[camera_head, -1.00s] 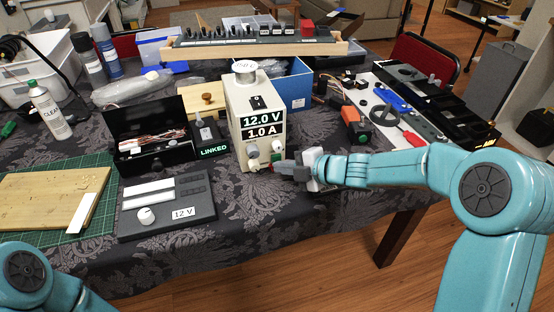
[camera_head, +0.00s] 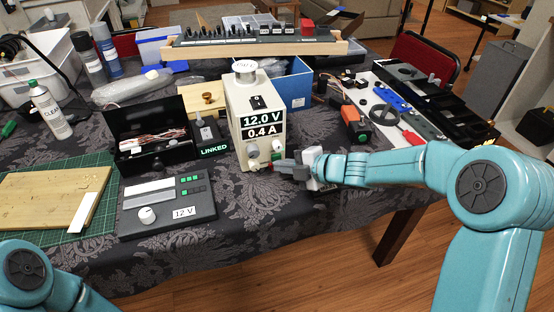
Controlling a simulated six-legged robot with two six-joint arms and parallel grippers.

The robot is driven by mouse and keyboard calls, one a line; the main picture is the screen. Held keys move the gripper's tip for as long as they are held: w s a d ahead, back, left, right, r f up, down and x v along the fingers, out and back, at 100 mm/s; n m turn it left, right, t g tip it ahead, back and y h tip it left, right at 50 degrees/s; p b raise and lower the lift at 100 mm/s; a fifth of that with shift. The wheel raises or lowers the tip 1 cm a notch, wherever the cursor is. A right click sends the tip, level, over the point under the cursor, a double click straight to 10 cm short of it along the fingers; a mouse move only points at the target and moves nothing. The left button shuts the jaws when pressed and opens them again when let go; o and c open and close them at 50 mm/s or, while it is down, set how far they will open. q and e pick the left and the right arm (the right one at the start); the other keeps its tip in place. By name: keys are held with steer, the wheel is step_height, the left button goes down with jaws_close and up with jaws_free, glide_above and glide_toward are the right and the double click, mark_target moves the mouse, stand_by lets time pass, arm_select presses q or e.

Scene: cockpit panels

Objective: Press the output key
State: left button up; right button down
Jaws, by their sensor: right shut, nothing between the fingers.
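The cream power supply (camera_head: 238,105) stands upright on the table, its display (camera_head: 263,127) reading 12.0 V and 0.4 A. Two pale knobs sit below the display, a left knob (camera_head: 252,150) and a right knob (camera_head: 277,146). My right gripper (camera_head: 274,167) is shut and empty, its tips at the lower front of the supply, below the right knob. A small bit of red and green shows by the tips; the output key itself is largely hidden there, and I cannot tell whether the tips touch it. My left gripper is out of view.
A dark control panel (camera_head: 143,226) marked 12 V, with lit green squares, lies left of the supply. A box (camera_head: 214,150) marked LINKED and an open black case (camera_head: 130,115) stand behind it. A blue bin (camera_head: 298,88) is behind the supply. Cloth in front is clear.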

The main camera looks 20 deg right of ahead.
steer(key=shift+s, duration=0.25)
steer(key=shift+s+f+b, duration=0.1)
steer(key=shift+s+b, duration=0.2)
steer(key=shift+s, duration=0.05)
steer(key=s+b, duration=0.1)
steer(key=s, duration=0.2)
steer(key=shift+s, duration=0.4)
steer(key=shift+s+b, duration=0.3)
steer(key=shift+s, duration=0.35)
steer(key=shift+d, duration=0.1)
